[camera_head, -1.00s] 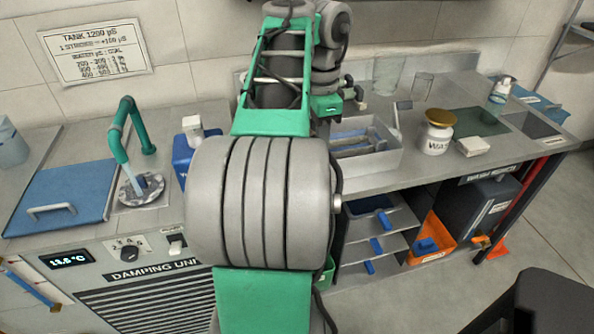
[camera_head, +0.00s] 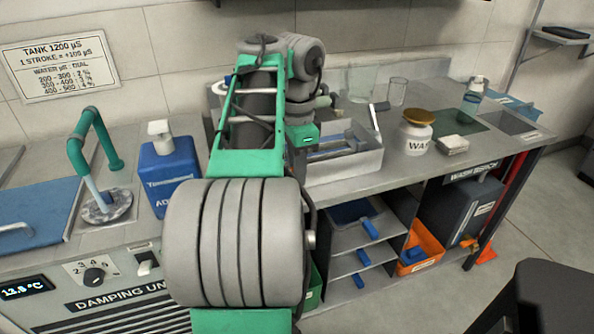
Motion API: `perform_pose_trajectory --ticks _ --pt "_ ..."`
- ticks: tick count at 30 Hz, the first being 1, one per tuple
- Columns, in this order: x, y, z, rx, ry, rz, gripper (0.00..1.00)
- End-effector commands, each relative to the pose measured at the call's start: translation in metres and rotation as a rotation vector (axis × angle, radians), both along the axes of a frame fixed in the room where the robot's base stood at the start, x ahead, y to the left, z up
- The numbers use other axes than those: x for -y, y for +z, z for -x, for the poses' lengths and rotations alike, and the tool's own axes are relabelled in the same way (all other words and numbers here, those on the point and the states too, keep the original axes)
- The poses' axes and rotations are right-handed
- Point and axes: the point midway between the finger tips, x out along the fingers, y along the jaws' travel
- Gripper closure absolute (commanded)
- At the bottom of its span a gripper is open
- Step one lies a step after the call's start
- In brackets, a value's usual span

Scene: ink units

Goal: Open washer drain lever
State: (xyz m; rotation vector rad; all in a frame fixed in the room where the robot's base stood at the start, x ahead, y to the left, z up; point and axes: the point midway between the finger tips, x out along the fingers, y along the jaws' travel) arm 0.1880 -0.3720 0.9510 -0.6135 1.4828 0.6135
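A small orange-yellow fitting (camera_head: 469,242) sits low at the right end of the wash bench (camera_head: 470,172), next to a dark grey box-like unit (camera_head: 460,208) under the worktop. It may be the drain lever, but it is too small to tell its shape or position. My arm, with green and grey links, rises through the middle of the picture and covers part of the bench. My gripper's fingers cannot be made out; the arm's far end is over the back of the worktop, well apart from the orange fitting.
A grey open tray (camera_head: 345,168), a white jar with a gold lid (camera_head: 416,133) and a pump bottle (camera_head: 472,98) stand on the worktop. Shelves with blue-handled trays (camera_head: 366,228) and an orange bin (camera_head: 420,248) are below.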

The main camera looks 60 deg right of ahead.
Motion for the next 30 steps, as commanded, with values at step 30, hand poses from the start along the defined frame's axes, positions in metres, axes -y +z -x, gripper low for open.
perform_pose_trajectory --ticks 30 --pt "-0.0047 0.0051 -0.0042 -0.062 0.004 0.059 1.00"
